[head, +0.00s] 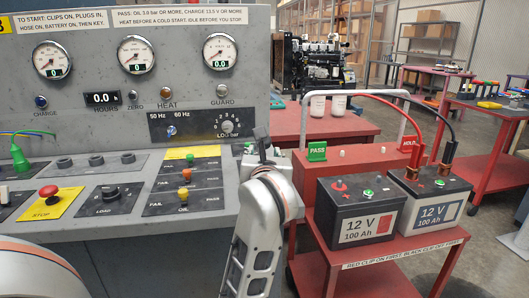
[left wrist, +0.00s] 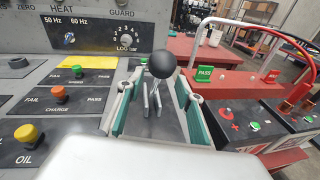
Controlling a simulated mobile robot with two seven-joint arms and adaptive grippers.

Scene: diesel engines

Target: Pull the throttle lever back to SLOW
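The throttle lever has a round black knob (left wrist: 162,65) on thin metal stalks and rises from the right part of the console in the left wrist view. My left gripper (left wrist: 157,98) is open, with one green-padded finger on each side of the lever. Gaps show between the pads and the stalks, so it is not gripping the lever. In the head view my left gripper (head: 262,152) is over the console's right end and largely hides the lever. No SLOW marking can be read in either view. My right gripper is not in view.
Left of the gripper, the grey console (head: 110,225) carries PASS/FAIL buttons and a red STOP button (head: 48,192). Close on the right, a red cart (head: 375,250) holds two 12 V batteries (head: 360,210) with cables. A LOG dial (head: 227,126) is on the panel behind.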

